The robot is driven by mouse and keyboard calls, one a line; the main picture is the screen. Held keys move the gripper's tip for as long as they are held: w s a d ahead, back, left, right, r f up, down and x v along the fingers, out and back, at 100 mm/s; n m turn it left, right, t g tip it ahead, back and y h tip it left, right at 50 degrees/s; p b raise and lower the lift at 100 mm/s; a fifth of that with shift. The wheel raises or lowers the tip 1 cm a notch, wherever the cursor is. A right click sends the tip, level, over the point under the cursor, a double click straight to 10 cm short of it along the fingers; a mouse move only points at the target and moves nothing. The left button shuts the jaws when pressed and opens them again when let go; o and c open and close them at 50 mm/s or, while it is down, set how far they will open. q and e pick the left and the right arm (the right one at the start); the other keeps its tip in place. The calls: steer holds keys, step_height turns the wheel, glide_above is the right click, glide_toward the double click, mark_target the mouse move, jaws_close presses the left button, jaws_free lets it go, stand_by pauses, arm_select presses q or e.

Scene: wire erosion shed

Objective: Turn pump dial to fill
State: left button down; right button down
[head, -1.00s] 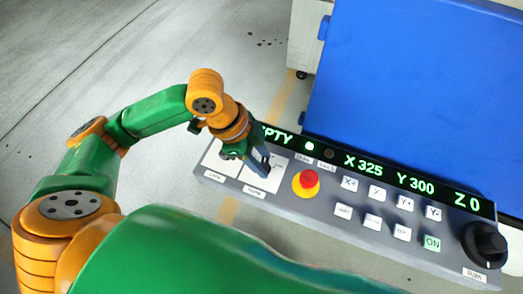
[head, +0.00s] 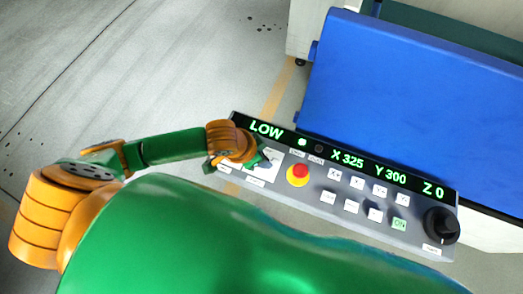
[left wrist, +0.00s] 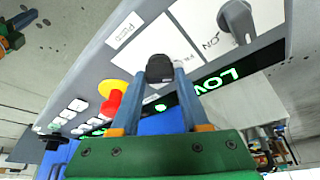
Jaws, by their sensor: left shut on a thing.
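The control panel (head: 312,190) lies across the middle of the head view. My left gripper (head: 263,160) is at its left part, over the white plates. In the left wrist view my left gripper (left wrist: 163,75) has its two fingers shut on a dark round pump dial (left wrist: 160,68), which stands on a white plate. The gripper largely hides this dial in the head view, and its pointer position cannot be read. The green display (head: 266,129) reads LOW. My right gripper is not in view.
A second dial (left wrist: 236,18) stands close by on a neighbouring plate. A red emergency button (head: 298,173) on a yellow base is right of my gripper. White push buttons and a large black knob (head: 441,225) are farther right. A blue machine cover (head: 410,100) rises behind.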

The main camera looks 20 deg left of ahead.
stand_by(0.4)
arm_select(q)
steer(key=shift+c, duration=2)
jaws_free()
steer(key=p+v, duration=0.1)
steer(key=v, duration=0.6)
steer(key=shift+s, duration=0.2)
